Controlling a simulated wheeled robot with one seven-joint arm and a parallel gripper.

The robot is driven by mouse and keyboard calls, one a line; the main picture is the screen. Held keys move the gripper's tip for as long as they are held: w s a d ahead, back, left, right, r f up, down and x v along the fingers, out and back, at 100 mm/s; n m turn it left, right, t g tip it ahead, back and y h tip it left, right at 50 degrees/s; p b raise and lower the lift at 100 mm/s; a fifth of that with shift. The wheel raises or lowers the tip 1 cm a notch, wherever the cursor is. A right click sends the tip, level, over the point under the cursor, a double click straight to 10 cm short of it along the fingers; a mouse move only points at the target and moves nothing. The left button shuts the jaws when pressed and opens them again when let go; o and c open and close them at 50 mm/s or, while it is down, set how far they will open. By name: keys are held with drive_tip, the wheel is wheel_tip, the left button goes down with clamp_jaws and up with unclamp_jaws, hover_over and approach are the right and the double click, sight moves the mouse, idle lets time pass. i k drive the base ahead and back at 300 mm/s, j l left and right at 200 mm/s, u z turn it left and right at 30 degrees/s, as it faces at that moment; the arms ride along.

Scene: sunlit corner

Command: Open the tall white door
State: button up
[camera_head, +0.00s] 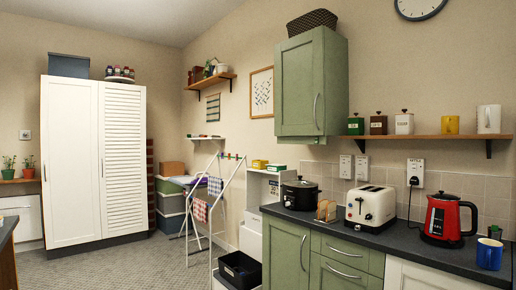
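A tall white cupboard stands at the back left of the head view. Its left leaf is a tall white panelled door (72,160), and its right leaf is a white louvred door (123,160). Both look shut. A slim handle (101,168) shows near the line between the two leaves, and another small handle (44,172) shows at the far left edge. My gripper is not in view, so its state and its distance from the door are not shown.
Grey floor (130,268) lies clear in front of the cupboard. A clothes airer (213,215) with cloths and a black crate (240,268) stand right of it. A green-fronted counter (300,250) runs along the right. A dark worktop edge (7,228) juts in at left.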

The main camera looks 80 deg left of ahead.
sight(69, 145)
drive_tip(key=u, duration=3.85)
drive_tip(key=i+l+z, duration=0.55)
drive_tip(key=i, duration=0.25)
drive_tip(key=i+l+z, duration=0.3)
drive_tip(key=i, duration=0.15)
drive_tip(key=i+l+z, duration=0.1)
drive_tip(key=i+z, duration=0.15)
drive_tip(key=i, duration=0.2)
drive_tip(key=i+u, duration=0.25)
drive_tip(key=i, duration=0.25)
drive_tip(key=i+l+u, duration=0.2)
drive_tip(key=i, duration=0.25)
drive_tip(key=i+u, duration=0.25)
drive_tip(key=i, duration=0.2)
drive_tip(key=i+j+u, duration=0.1)
drive_tip(key=i+u, duration=0.2)
drive_tip(key=i, duration=0.7)
drive_tip(key=i+l+u, duration=0.1)
drive_tip(key=i+u, duration=0.15)
drive_tip(key=i, duration=2.75)
drive_tip(key=i+u, duration=0.25)
drive_tip(key=i, duration=0.4)
drive_tip(key=i+l+u, duration=0.2)
drive_tip(key=i, duration=0.45)
drive_tip(key=i+l+u, duration=0.1)
drive_tip(key=i+u, duration=0.15)
drive_tip(key=i, duration=0.45)
